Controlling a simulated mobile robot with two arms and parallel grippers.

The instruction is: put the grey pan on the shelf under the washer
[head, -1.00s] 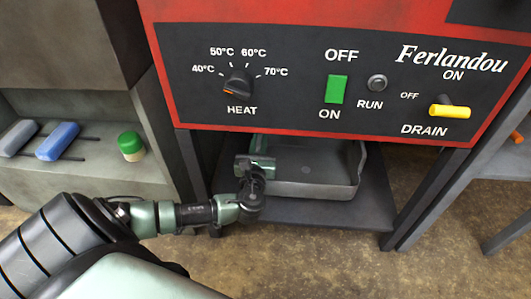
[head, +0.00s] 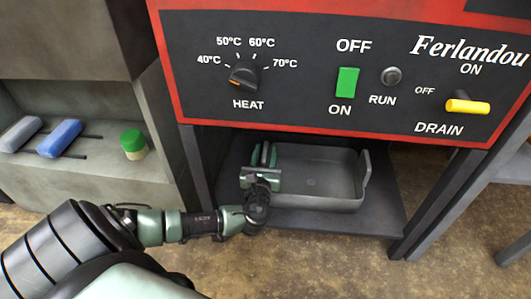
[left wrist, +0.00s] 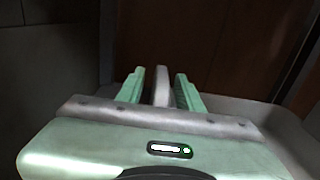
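The grey pan (head: 318,178) is a shallow open tray on the dark shelf (head: 375,215) under the red-and-black washer (head: 310,65). It looks level, with an upright handle at its right end. My left gripper (head: 264,156) is at the pan's left end, its green fingers apart. In the left wrist view, the fingers (left wrist: 161,88) stand on either side of the pan's upright grey left handle (left wrist: 162,84), with narrow dark gaps beside it. In the head view that handle is mostly hidden by the gripper. My right gripper is out of view.
The washer panel with its heat knob (head: 244,74), green switch (head: 347,81) and yellow drain lever (head: 467,106) hangs just above the pan. Dark legs flank the shelf. At left, a stone ledge holds blue and grey brushes and a green-capped jar (head: 133,144).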

